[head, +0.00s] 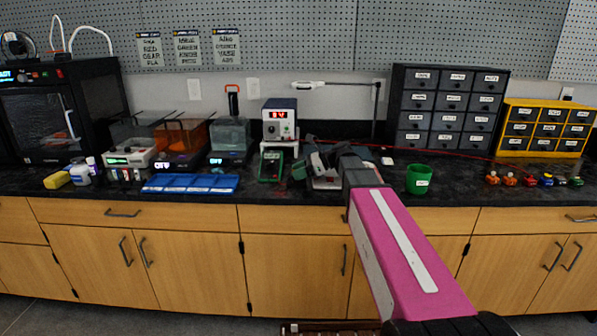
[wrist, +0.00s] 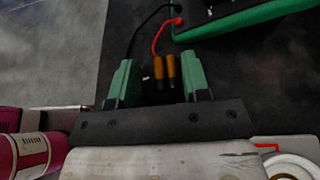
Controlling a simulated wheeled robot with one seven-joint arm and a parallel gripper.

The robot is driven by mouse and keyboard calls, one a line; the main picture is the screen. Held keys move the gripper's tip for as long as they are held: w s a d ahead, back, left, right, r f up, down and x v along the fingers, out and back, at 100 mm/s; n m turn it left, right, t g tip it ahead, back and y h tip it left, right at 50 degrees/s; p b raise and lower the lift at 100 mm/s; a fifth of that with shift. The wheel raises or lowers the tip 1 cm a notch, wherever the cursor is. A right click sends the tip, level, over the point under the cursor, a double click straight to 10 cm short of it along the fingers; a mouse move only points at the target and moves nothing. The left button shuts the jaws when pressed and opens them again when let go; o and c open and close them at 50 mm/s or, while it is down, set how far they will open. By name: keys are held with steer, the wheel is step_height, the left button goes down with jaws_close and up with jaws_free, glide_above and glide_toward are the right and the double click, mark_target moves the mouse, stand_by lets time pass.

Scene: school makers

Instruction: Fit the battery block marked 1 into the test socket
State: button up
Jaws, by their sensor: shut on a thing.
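My gripper (wrist: 157,66) shows its two green fingers in the wrist view, shut on a dark block with two orange-and-black cylinders (wrist: 164,72), which I take to be the battery block. Its mark cannot be read. In the head view my gripper (head: 322,165) is low over the black bench, just right of the green multimeter (head: 270,166), and hides what is under it. The multimeter's edge (wrist: 225,28) also shows in the wrist view, with a red and a black lead running toward the block. The test socket cannot be made out; the leads' ends are partly hidden.
A power supply (head: 280,120) stands behind the multimeter. A blue tray (head: 190,183) lies to the left and a green cup (head: 419,179) stands to the right of my arm. Drawer cabinets (head: 450,110) stand at the back right.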

steer(key=shift+f, duration=0.35)
steer(key=o, duration=0.7)
steer(key=shift+c, duration=0.2)
steer(key=shift+v, duration=5.5)
